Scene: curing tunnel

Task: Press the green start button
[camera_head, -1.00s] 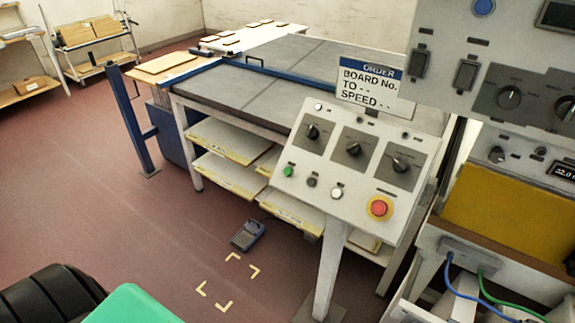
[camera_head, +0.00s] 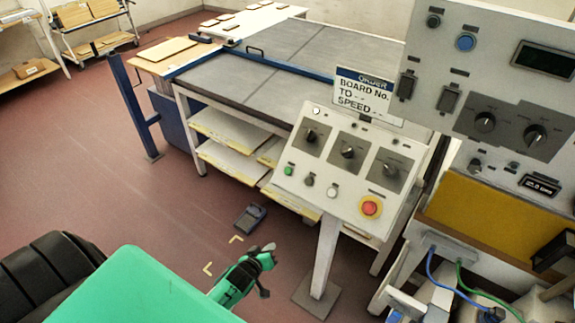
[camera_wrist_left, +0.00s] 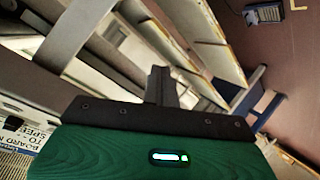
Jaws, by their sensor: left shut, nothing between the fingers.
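The green start button (camera_head: 289,171) is a small round button at the lower left of the sloped control panel (camera_head: 325,205) in the head view. A dark button (camera_head: 309,180) and a white button (camera_head: 332,191) sit to its right. My left gripper (camera_head: 269,248) is shut and empty, below and a little left of the green button in the picture, apart from the panel. In the left wrist view its dark closed fingers (camera_wrist_left: 161,85) point toward the shelves; the green button does not show there. My right gripper is not in view.
A red emergency button (camera_head: 370,207) on a yellow ring is at the panel's lower right. Black knobs sit above, with an order sign (camera_head: 365,95) behind. The panel's post (camera_head: 325,255) stands on the floor. A larger control cabinet (camera_head: 490,80) is at right.

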